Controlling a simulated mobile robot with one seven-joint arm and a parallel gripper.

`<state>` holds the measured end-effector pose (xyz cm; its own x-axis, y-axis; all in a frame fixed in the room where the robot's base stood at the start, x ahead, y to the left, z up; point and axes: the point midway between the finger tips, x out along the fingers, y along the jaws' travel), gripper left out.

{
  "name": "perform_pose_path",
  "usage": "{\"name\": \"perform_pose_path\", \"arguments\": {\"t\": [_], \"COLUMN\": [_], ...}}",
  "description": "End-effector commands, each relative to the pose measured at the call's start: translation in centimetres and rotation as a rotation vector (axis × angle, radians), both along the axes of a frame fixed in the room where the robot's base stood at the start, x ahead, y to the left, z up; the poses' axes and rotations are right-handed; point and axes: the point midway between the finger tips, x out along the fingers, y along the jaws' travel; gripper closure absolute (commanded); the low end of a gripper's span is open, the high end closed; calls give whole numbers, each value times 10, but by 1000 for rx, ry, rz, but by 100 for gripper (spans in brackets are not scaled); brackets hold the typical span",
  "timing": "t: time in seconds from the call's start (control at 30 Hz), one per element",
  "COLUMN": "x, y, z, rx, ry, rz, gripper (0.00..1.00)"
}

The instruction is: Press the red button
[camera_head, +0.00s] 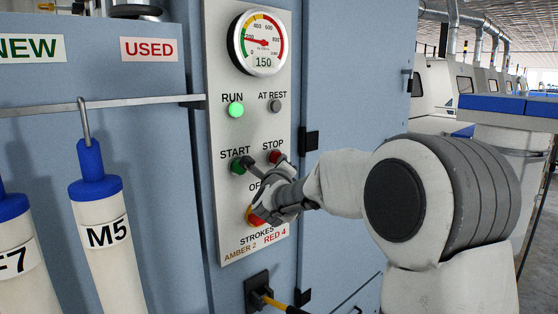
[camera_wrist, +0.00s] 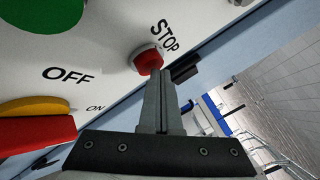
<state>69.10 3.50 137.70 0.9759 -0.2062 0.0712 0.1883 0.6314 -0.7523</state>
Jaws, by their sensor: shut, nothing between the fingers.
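The red STOP button (camera_head: 276,156) sits on the pale control panel (camera_head: 222,110), right of the green START button (camera_head: 237,169). In the wrist view the red button (camera_wrist: 147,60) stands just beyond my fingertips, which overlap its lower edge. My gripper (camera_head: 248,162) is shut and empty, pointing at the panel; its closed fingers (camera_wrist: 158,74) also show in the wrist view. In the head view the fingertips appear beside the START button, left of and slightly below STOP. I cannot tell whether they touch anything.
A red and yellow OFF/ON switch (camera_head: 252,215) lies below, partly hidden by my gripper. Above are a lit green RUN lamp (camera_head: 235,109), a grey AT REST lamp (camera_head: 275,106) and a gauge (camera_head: 258,43) reading 150. Blue-capped tubes (camera_head: 105,235) hang from a rail at left.

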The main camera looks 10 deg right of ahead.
Motion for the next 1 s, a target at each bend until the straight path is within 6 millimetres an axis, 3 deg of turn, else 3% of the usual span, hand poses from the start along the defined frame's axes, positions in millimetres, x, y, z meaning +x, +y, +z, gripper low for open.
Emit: {"name": "perform_pose_path", "arguments": {"t": [0.53, 1.0], "x": [2, -14], "y": [2, -9], "z": [0, -1], "rx": [0, 0], "ry": [-1, -1], "rz": [2, 0], "gripper": [100, 100]}}
